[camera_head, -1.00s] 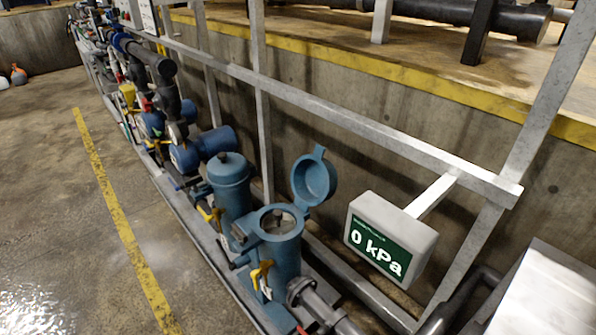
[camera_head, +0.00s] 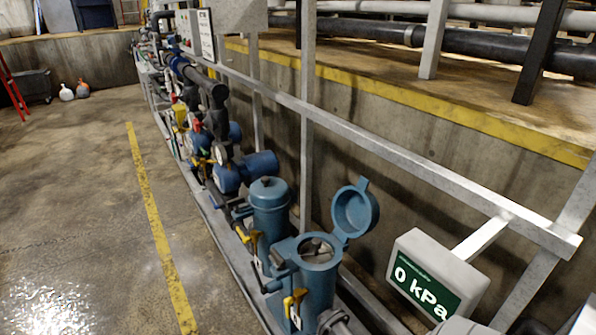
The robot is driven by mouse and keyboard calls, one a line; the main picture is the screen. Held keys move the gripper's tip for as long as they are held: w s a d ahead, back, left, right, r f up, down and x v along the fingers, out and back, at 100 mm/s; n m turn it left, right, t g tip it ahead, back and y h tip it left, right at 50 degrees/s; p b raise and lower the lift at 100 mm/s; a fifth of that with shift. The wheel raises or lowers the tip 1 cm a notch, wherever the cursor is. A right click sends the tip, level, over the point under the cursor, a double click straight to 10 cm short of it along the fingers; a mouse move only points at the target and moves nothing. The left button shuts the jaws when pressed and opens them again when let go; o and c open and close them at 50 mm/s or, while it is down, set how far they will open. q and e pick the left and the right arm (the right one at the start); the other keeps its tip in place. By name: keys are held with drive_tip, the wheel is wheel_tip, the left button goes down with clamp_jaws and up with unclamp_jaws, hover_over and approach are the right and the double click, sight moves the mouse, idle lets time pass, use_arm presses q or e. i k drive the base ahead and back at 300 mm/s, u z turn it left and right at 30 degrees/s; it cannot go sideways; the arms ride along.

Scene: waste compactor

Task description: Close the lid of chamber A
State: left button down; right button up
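A blue-green cylindrical chamber (camera_head: 320,287) stands at the lower middle with its top open. Its round lid (camera_head: 355,211) is swung up on the right side of the rim, its hollow face turned toward me. Something grey shows inside the opening. A second blue-green chamber (camera_head: 270,222) stands just behind and to the left, with its domed lid shut. I cannot read a letter on either chamber. Yellow-handled valves (camera_head: 293,301) sit on their left sides. Neither of my grippers is in view.
A display (camera_head: 426,280) reading 0 kPa hangs from a grey rail (camera_head: 400,160) right of the open chamber. Pipes and blue pumps (camera_head: 245,170) run away to the upper left.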

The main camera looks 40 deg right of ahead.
sight(355, 211)
drive_tip(key=u, duration=0.05)
drive_tip(key=i, duration=2.1)
drive_tip(key=z, duration=3.1)
